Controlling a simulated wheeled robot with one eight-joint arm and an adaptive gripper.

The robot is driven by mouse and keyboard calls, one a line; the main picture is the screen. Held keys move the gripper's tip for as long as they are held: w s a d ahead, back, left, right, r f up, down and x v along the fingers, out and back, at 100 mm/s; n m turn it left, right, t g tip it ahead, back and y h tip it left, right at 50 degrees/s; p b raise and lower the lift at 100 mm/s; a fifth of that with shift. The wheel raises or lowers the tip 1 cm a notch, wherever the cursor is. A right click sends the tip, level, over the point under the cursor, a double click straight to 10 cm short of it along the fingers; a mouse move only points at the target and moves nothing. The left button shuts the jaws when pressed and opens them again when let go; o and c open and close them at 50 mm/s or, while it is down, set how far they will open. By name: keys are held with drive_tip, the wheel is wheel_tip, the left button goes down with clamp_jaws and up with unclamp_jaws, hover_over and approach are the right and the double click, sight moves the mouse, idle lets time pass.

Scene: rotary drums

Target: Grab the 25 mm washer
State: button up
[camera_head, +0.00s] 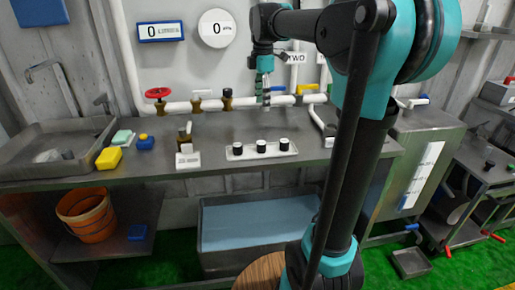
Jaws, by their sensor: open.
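A white tray (285,155) lies on the grey metal counter and holds three small round pieces with black tops: a left one (237,149), a middle one (261,146) and a right one (284,144). They are too small to tell whether any is the 25 mm washer, and no size marking is legible. My gripper (266,101) hangs from my teal and black arm, pointing down above and behind the tray, in front of the white pipe. It is open, with nothing visible in it, and apart from the round pieces.
A pipe with several valves (195,106) runs along the back. My arm hides part of the right side.

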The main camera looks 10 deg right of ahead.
sight(261, 142)
drive_tip(key=shift+n, duration=0.3)
drive_tip(key=f, duration=1.6)
drive_tip(key=shift+w+f, duration=0.25)
drive_tip(key=shift+f, duration=0.1)
drive_tip(key=c, duration=1.1)
